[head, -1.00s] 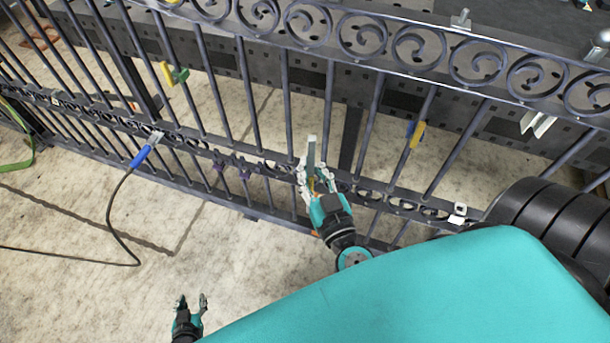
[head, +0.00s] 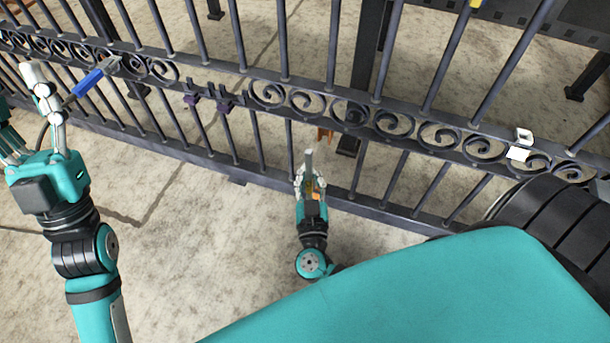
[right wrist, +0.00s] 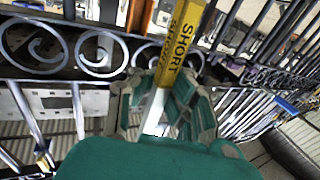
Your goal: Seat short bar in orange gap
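My right gripper (head: 310,180) is shut on the short bar (head: 309,160), which points up toward the gate. In the right wrist view, the short bar (right wrist: 180,45) has a yellow label reading SHORT and sits between the fingers. An orange bracket (head: 325,134) hangs under the gate's scroll band, just above and right of the bar's tip. The bar appears apart from it; depth is hard to tell. My left gripper (head: 35,120) is at the far left with its fingers apart, seemingly empty, near a blue-handled tool.
The dark gate's scroll band (head: 385,124) crosses the view. Purple brackets (head: 205,102) sit on it left of the orange one. The blue-handled tool (head: 88,82) is at the band's left. A white clip (head: 519,148) sits at right. The concrete floor (head: 190,260) in front is clear.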

